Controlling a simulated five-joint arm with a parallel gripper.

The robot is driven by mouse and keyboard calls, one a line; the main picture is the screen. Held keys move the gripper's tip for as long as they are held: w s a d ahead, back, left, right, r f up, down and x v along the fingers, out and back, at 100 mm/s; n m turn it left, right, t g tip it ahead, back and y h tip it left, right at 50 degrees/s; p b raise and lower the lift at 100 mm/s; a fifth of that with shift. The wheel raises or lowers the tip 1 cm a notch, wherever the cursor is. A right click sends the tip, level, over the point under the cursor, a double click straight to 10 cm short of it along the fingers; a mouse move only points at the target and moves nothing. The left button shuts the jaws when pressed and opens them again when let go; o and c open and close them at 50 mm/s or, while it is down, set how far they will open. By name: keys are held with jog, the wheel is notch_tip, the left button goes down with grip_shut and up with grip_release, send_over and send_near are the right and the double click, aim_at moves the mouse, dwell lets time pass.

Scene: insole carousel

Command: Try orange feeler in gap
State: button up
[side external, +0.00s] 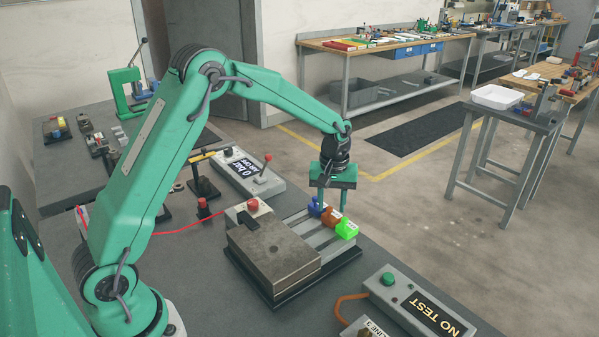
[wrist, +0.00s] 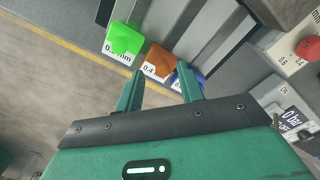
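The orange feeler (side external: 330,217) sits in a row between a blue feeler (side external: 315,206) and a green feeler (side external: 346,229), at the far end of grey rails. In the wrist view the orange feeler (wrist: 158,58) carries a white label reading about 0.4. My gripper (side external: 333,206) points down over the row, open and empty. In the wrist view its fingertips (wrist: 160,76) are spread, with the orange feeler showing between and just beyond them. Contact cannot be told. A large grey metal block (side external: 273,256) lies beside the rails; I cannot make out the gap.
A box with a "0 bar" display (side external: 247,172) stands behind the fixture. A red button (side external: 253,205) is close to the block. A "NO TEST" box (side external: 425,310) stands at the front right.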

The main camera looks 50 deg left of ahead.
jog(key=shift+r, duration=0.15)
jog(key=shift+r, duration=3.75)
jog(key=s+d+r+m+t, duration=0.1)
jog(key=s+r+m+t, duration=0.25)
jog(key=s+r, duration=0.8)
jog(key=s+d+f+m+t, duration=0.1)
jog(key=s+m, duration=0.4)
jog(key=s, duration=1.2)
jog(key=shift+f+t, duration=0.55)
jog(key=shift+f, duration=0.1)
